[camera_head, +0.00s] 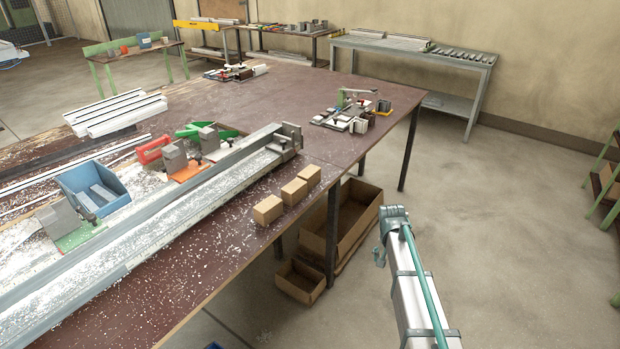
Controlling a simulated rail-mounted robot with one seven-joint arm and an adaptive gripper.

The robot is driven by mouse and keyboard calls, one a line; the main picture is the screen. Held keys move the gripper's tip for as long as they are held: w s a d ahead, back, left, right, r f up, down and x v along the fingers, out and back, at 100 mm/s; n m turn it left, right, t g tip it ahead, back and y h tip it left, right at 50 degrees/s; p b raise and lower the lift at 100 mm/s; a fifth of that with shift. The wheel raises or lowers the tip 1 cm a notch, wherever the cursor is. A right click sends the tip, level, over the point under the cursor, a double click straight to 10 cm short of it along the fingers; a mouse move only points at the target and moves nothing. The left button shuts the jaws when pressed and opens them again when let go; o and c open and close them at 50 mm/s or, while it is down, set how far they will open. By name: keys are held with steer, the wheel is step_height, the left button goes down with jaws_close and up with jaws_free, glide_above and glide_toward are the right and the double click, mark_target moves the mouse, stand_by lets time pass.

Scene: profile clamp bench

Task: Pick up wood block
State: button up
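Three light-brown wood blocks stand in a row near the right edge of the brown workbench (215,250). The nearest wood block (267,210) is at the front of the row, the middle wood block (294,192) is just behind it, and the far wood block (309,177) is at the back. Small gaps seem to separate them. A part of my arm rises at the lower right, off the bench and apart from the blocks. I cannot make out my gripper or its fingers in this view.
A long metal profile clamp (190,205) runs left of the blocks. A blue bin (93,190) and clamp fixtures lie beyond it. Cardboard boxes (345,225) sit on the floor beneath the bench edge. A cluster of parts (350,115) occupies the far right corner.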

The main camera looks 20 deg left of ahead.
steer(key=w+a+r+t, duration=0.1)
steer(key=w+a+r, duration=0.5)
steer(key=a, duration=0.5)
steer(key=w+a+r+t, duration=0.1)
steer(key=w+a+r, duration=0.4)
steer(key=a+r, duration=0.4)
steer(key=m, duration=0.2)
glide_toward(309, 171)
steer(key=shift+t, duration=0.3)
steer(key=x, duration=0.1)
steer(key=p+x, duration=0.1)
steer(key=x, duration=0.3)
steer(key=shift+s+a+f, duration=0.1)
steer(key=shift+s+a, duration=0.25)
steer(key=shift+a, duration=0.05)
steer(key=shift+w+d+f+p, duration=0.15)
steer(key=shift+f+p, duration=0.15)
steer(key=shift+f, duration=0.05)
steer(key=shift+w+d+f+p, duration=0.15)
steer(key=shift+w+f+p, duration=0.05)
steer(key=shift+f+p, duration=0.1)
steer(key=p+x, duration=0.1)
steer(key=x, duration=0.3)
steer(key=shift+d, duration=0.15)
steer(key=c, duration=1.4)
steer(key=shift+r, duration=0.15)
